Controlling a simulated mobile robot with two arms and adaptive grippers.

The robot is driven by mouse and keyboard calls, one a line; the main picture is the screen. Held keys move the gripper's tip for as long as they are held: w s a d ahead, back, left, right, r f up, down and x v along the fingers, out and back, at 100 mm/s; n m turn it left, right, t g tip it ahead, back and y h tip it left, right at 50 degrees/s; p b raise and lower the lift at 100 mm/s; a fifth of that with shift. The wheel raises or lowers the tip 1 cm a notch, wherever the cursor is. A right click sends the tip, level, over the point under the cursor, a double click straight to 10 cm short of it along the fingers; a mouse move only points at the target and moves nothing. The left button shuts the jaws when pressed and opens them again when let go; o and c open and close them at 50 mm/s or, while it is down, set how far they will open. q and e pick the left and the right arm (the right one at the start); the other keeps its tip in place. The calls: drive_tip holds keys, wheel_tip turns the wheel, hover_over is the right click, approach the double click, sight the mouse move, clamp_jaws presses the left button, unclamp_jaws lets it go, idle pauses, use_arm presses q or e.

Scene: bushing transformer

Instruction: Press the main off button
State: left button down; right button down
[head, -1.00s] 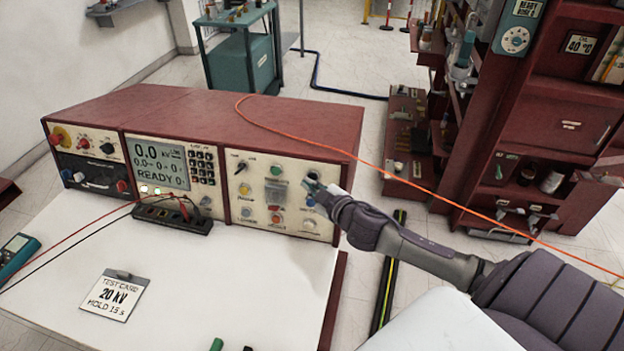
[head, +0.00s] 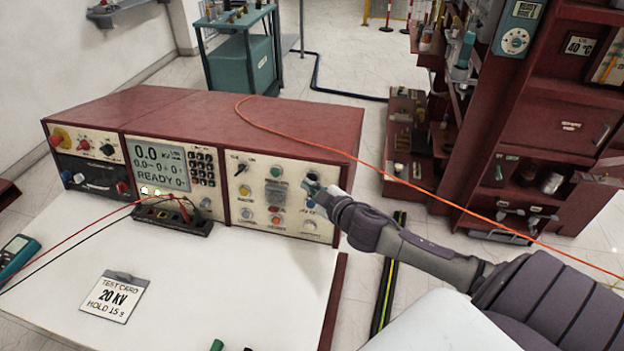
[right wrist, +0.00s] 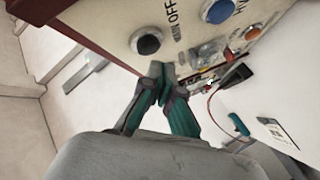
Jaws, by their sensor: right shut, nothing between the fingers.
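The main off button (right wrist: 147,41) is a black round button in a pale ring beside the label "MAIN OFF" in the right wrist view. In the head view, the button (head: 313,176) is at the upper right of the right-hand panel, partly covered by my gripper. My right gripper (head: 311,186) is at this panel. In the right wrist view, the gripper (right wrist: 160,78) has its green-grey fingers shut and empty, with the tips just below the button in the picture. Whether they touch the panel I cannot tell. My left gripper is not in view.
The red console (head: 200,103) carries a display (head: 160,165) reading READY. A blue button (right wrist: 218,10) and a clear-covered control (right wrist: 208,52) are close to the main off button. An orange cable (head: 400,180) crosses behind my arm. The white bench is mostly clear.

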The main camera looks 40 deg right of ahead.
idle(0.4)
drive_tip(key=shift+w+d+f, duration=0.1)
drive_tip(key=shift+w+d, duration=0.2)
drive_tip(key=shift+w+d, duration=0.3)
drive_tip(key=shift+d, duration=0.1)
idle(0.8)
drive_tip(key=shift+s+a, duration=0.1)
drive_tip(key=shift+s+a+p, duration=0.45)
drive_tip(key=shift+s+a, duration=0.05)
drive_tip(key=shift+a, duration=0.1)
idle(0.3)
drive_tip(key=s+a+p, duration=0.1)
drive_tip(key=a, duration=0.1)
drive_tip(key=s+a+r+p, duration=0.1)
drive_tip(key=s, duration=0.1)
drive_tip(key=shift+a+r, duration=0.15)
drive_tip(key=shift+a, duration=0.2)
